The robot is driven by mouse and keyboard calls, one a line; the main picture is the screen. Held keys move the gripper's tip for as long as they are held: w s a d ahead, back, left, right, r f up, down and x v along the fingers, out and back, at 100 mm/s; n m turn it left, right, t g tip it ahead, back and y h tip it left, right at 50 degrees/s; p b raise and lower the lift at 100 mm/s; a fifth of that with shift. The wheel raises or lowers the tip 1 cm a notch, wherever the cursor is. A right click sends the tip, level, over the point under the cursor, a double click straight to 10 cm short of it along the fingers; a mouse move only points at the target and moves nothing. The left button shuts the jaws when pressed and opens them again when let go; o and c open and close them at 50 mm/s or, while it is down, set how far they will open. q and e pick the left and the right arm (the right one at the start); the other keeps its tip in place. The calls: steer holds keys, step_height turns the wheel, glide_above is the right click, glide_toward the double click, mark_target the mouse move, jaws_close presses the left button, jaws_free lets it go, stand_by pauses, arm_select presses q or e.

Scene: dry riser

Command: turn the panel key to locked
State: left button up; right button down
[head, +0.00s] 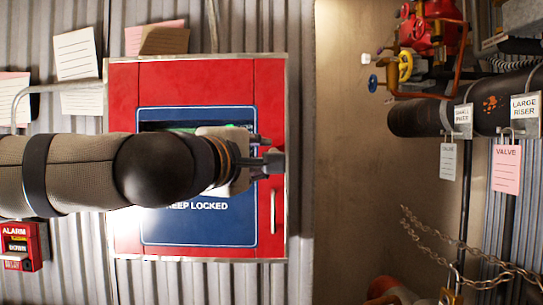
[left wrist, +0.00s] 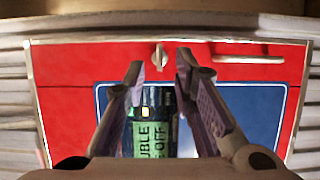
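The red panel (head: 180,80) stands upright on the corrugated wall in the head view, with a blue plate (head: 200,232) reading "KEEP LOCKED". My left gripper (head: 270,160) is over the panel's right part. In the left wrist view its two fingers are spread, with nothing held between them. The small metal panel key (left wrist: 160,56) shows in the gap between the fingertips, seemingly a little beyond them. Its exact distance from the fingers is unclear. In the head view the gripper hides the key. My right gripper is in neither view.
A pale handle (head: 273,211) is on the panel's right edge, below the gripper. A green display (left wrist: 150,136) shows between the fingers. A red alarm box (head: 20,246) is at lower left. Pipes (head: 425,118), tags and chains (head: 455,250) fill the right side.

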arm_select(q)
steer(key=x, duration=0.4)
steer(key=shift+w, duration=0.15)
jaws_close()
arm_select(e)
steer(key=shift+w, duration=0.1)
